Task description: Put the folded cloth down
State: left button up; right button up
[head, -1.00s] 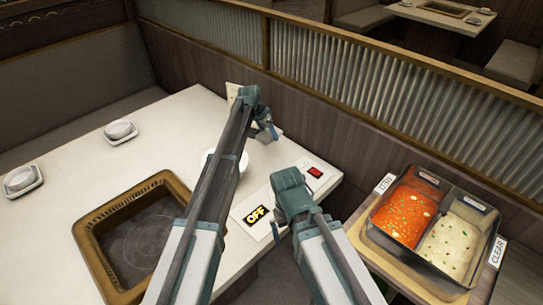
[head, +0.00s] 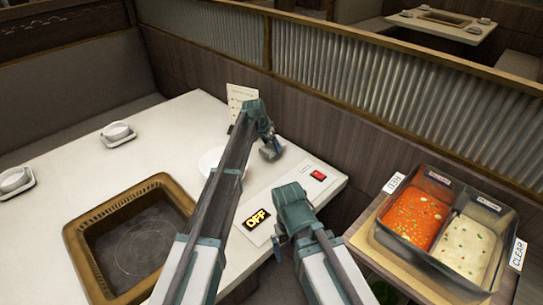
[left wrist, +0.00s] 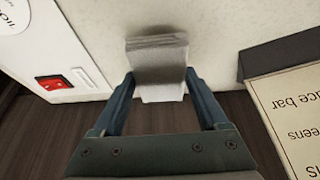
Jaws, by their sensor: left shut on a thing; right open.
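My left gripper (head: 271,151) is over the far end of the white table, between the menu card and the control panel. In the left wrist view its fingers (left wrist: 160,82) are shut on the folded cloth (left wrist: 158,60), a pale grey-white layered piece. The cloth is over the tabletop near its edge; I cannot tell whether it touches the table. In the head view the cloth is mostly hidden by the gripper. My right gripper (head: 279,241) is open, low beside the table's near edge and the OFF display.
A control panel with a red switch (head: 318,175) and an OFF display (head: 257,219) lies on the table (head: 80,180). A menu card (head: 240,103) stands at the back. A white plate (head: 212,158) is partly behind my left arm. A two-well sauce container (head: 437,262) stands at right.

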aim_at(269, 148)
pick_arm(q)
jog(key=shift+f+b, duration=1.7)
jog(key=shift+f, duration=0.15)
jog(key=shift+f, duration=0.15)
jog(key=o, duration=1.1)
jog(key=shift+r, duration=0.3)
jog(key=p+v, duration=1.1)
jog(key=shift+s+a+r, duration=0.1)
jog(key=shift+s+r, duration=0.05)
jog(key=shift+r, duration=0.2)
